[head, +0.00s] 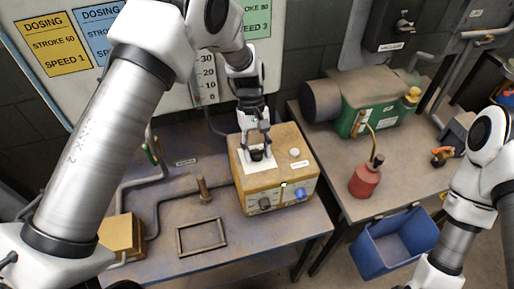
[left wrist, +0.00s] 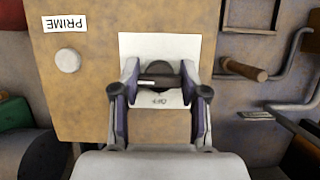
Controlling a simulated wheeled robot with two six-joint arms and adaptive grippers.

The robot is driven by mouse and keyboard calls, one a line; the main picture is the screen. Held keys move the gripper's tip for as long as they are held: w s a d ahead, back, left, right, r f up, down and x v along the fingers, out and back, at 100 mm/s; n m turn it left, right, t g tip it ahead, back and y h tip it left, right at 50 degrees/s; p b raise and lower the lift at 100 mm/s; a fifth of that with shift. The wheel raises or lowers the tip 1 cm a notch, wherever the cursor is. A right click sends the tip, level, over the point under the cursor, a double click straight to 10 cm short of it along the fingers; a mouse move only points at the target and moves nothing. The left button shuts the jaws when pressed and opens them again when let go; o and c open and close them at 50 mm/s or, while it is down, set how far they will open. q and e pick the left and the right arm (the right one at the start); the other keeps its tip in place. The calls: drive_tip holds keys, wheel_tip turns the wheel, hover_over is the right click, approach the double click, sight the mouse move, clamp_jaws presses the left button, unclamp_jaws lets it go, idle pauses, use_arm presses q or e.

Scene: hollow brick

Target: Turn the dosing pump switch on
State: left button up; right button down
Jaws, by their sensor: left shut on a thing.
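The dosing pump is a mustard-yellow box (head: 285,135) on the bench, with a white plate (head: 245,160) on its top. A dark rotary switch (head: 257,155) sits on that plate. My left gripper (head: 258,143) is over the plate and shut on the switch, one finger on each side. In the left wrist view the switch (left wrist: 160,81) lies between the fingertips, its bar roughly crosswise with a pale mark at the left. The word OFF (left wrist: 160,101) shows upside down on the white plate (left wrist: 160,44). Other lettering is hidden. My right gripper is out of view.
A white button (left wrist: 67,60) and a PRIME label (left wrist: 64,23) are beside the plate. The pump's front has a dark knob (head: 265,203) and a blue knob (head: 300,194). A wooden-handled lever (head: 203,190) stands left. A green machine (head: 375,105) and red bottle (head: 365,180) are right.

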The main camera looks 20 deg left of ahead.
use_arm(q)
drive_tip(key=shift+s+f, duration=0.1)
drive_tip(key=o, duration=1.1)
drive_tip(key=shift+o, duration=0.2)
drive_tip(key=v, duration=0.7)
drive_tip(key=shift+r, duration=0.3)
